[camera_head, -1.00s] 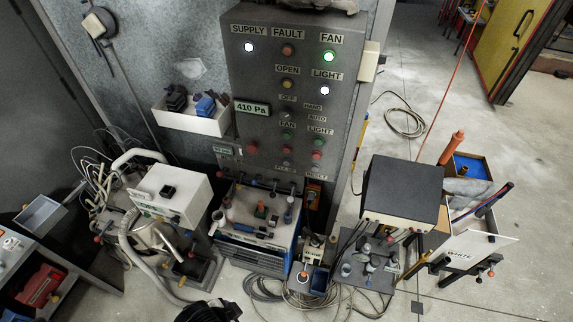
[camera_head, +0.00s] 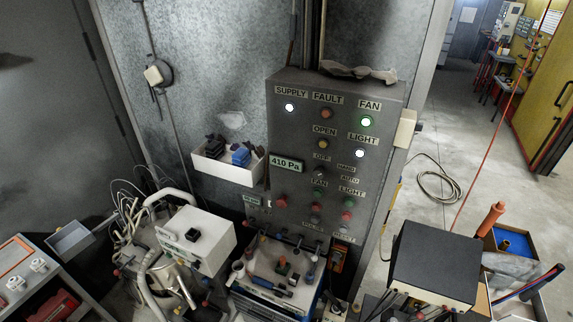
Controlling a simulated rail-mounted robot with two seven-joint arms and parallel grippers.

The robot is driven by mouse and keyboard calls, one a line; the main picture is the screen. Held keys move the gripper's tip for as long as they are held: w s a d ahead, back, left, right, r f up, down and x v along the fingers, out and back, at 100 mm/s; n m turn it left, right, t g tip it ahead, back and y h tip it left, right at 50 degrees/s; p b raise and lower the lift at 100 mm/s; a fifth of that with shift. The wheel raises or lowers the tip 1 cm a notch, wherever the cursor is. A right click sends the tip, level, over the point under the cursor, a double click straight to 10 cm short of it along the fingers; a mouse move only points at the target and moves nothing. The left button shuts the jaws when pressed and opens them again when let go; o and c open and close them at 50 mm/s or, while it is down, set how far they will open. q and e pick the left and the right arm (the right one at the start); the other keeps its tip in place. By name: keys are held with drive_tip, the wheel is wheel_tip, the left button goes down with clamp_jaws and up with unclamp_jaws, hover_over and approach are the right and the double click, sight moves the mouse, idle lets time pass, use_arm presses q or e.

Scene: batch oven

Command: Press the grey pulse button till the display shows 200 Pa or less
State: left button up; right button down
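The grey control panel (camera_head: 287,120) stands upright in the middle, against the metal wall. Its display (camera_head: 287,164) reads 410 Pa. Low on the panel, small grey buttons sit under the red ones. One grey button (camera_head: 315,219) has a label below it that is too small to read surely, so I cannot tell whether it is the pulse button. Neither of my grippers shows in this view, and nothing touches the panel.
A white bin (camera_head: 223,170) with dark and blue items hangs left of the panel. A cluttered blue-fronted unit (camera_head: 265,303) stands below it. A white box (camera_head: 197,240) with hoses is at left, a black-topped box (camera_head: 435,257) at right. Open floor lies behind right.

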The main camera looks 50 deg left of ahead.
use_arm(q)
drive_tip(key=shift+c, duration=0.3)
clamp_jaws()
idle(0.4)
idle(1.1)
